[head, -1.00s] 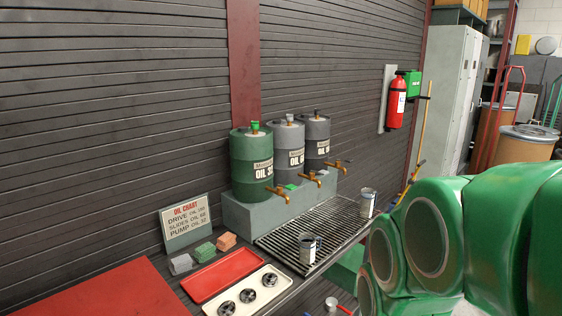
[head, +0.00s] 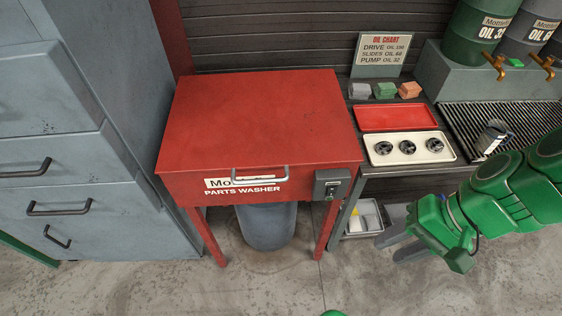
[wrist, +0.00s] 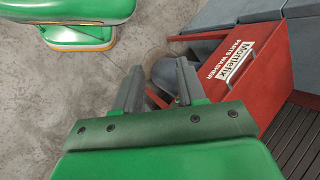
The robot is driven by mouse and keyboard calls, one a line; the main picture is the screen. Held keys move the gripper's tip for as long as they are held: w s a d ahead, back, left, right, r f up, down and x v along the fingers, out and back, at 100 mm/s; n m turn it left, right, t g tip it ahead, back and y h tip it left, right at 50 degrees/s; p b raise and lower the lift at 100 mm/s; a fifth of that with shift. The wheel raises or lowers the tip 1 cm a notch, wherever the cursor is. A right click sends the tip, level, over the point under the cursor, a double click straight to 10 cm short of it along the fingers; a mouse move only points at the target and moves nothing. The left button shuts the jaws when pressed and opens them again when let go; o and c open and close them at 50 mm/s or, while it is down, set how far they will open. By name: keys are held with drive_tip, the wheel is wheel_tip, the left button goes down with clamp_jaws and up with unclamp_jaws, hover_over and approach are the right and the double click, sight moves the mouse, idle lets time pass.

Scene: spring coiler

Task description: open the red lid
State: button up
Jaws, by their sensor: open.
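The red lid (head: 260,110) is the flat top of the red parts washer (head: 190,187), and it lies shut. A silver bar handle (head: 260,177) sits at its front edge, above the "PARTS WASHER" lettering. My gripper (head: 390,246) is to the right of the washer, lower than the lid and apart from it, with its fingers pointing left. In the wrist view my gripper (wrist: 156,88) shows two spread grey fingers with nothing between them. The washer's front (wrist: 236,62) shows tilted beyond the fingers.
A grey drawer cabinet (head: 70,140) stands left of the washer. A switch box (head: 331,184) is on the washer's front right. To the right are a bench with a red tray (head: 397,117), a cream tray (head: 408,148) and a can (head: 492,137). The floor in front is clear.

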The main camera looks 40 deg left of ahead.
drive_tip(key=w+a+f+g+y, duration=0.1)
drive_tip(key=a+f+g+y, duration=0.15)
drive_tip(key=a, duration=0.55)
drive_tip(key=w+a+f+g+y, duration=0.1)
drive_tip(key=w+a+f+y, duration=0.15)
drive_tip(key=a, duration=0.65)
drive_tip(key=m+y, duration=0.4)
approach(275, 181)
drive_tip(key=s+a, duration=0.2)
drive_tip(key=s, duration=0.1)
drive_tip(key=shift+w+a+f+t, duration=0.15)
drive_tip(key=shift+a+t, duration=0.1)
drive_tip(key=shift+a, duration=0.1)
drive_tip(key=shift+w+a+f+t, duration=0.2)
drive_tip(key=shift+a, duration=0.15)
drive_tip(key=shift+x, duration=3.85)
drive_tip(key=shift+c, duration=0.4)
clamp_jaws()
